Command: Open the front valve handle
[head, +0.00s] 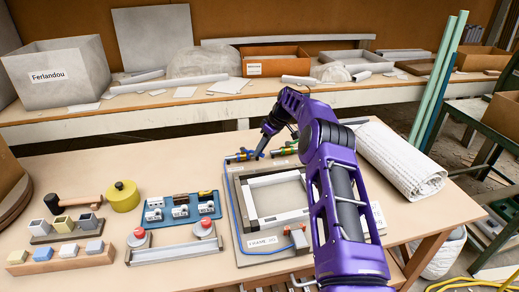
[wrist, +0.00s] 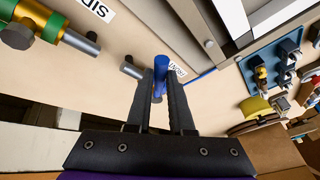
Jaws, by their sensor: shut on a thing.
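The front valve's handle, a blue lever (wrist: 161,74), stands between my gripper's two black fingers in the wrist view. My gripper (wrist: 161,92) is shut on it. A grey pipe end (wrist: 130,67) shows just left of the fingers, and a partly covered white label (wrist: 178,69) sits beside them. The fingers hide most of the valve's body. In the head view my gripper (head: 260,152) is at the back edge of the press board, over the valves, and the grip itself is too small to see.
A second valve with green and brass parts (wrist: 38,24), labelled SIDE, is close by on the left in the wrist view. The grey press frame (head: 279,213) lies in front of the valves. A blue tray (head: 181,207) and a rolled white cloth (head: 400,160) flank the board.

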